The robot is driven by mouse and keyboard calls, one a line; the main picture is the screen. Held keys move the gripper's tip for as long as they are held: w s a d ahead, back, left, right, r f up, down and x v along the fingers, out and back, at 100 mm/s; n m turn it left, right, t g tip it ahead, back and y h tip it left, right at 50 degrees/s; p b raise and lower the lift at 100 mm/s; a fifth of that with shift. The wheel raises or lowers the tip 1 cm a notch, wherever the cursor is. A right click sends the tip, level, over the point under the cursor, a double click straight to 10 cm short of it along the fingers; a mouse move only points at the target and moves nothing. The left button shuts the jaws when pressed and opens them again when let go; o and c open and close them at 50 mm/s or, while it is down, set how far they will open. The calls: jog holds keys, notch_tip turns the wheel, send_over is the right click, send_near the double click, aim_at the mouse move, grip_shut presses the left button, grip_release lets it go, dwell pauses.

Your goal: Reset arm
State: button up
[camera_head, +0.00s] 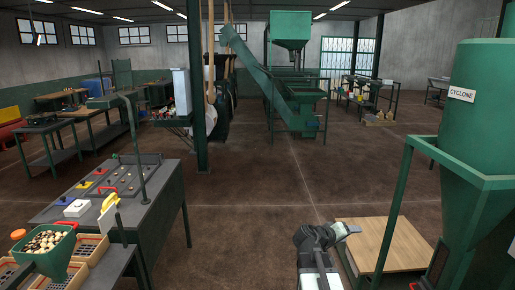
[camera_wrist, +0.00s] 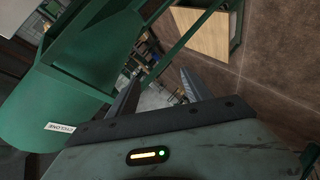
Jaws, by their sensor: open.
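My gripper (camera_head: 347,230) shows at the bottom of the head view, with the folded dark arm behind it. It is in the air just left of the green cyclone stand and beside the wooden board (camera_head: 388,246). In the wrist view my gripper's two fingers (camera_wrist: 158,92) are spread apart with nothing between them. No bulk bag can be made out clearly in either view.
The green cyclone (camera_head: 482,120) and its frame (camera_head: 393,215) stand close on the right; the cyclone also fills the upper left of the wrist view (camera_wrist: 60,100). A grey workbench (camera_head: 105,195) with a green hopper (camera_head: 45,250) is at left. The middle floor is clear.

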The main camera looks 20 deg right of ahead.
jog(key=w+a+f+y, duration=0.1)
jog(key=a+f+y, duration=0.4)
jog(key=a, duration=1)
jog(key=s+a+f+n+g+y, duration=0.1)
jog(key=s+a+f+y, duration=0.1)
jog(key=a, duration=0.5)
jog(key=s+a+f+n+g+y, duration=0.1)
jog(key=s+a+f+y, duration=0.2)
jog(key=a, duration=0.4)
jog(key=s+a+f+g+y, duration=0.2)
jog(key=s+a+f, duration=0.2)
jog(key=a, duration=0.4)
jog(key=shift+s+f+n+y, duration=0.15)
jog(key=shift+f+n+y, duration=0.15)
jog(key=shift+n+y, duration=0.1)
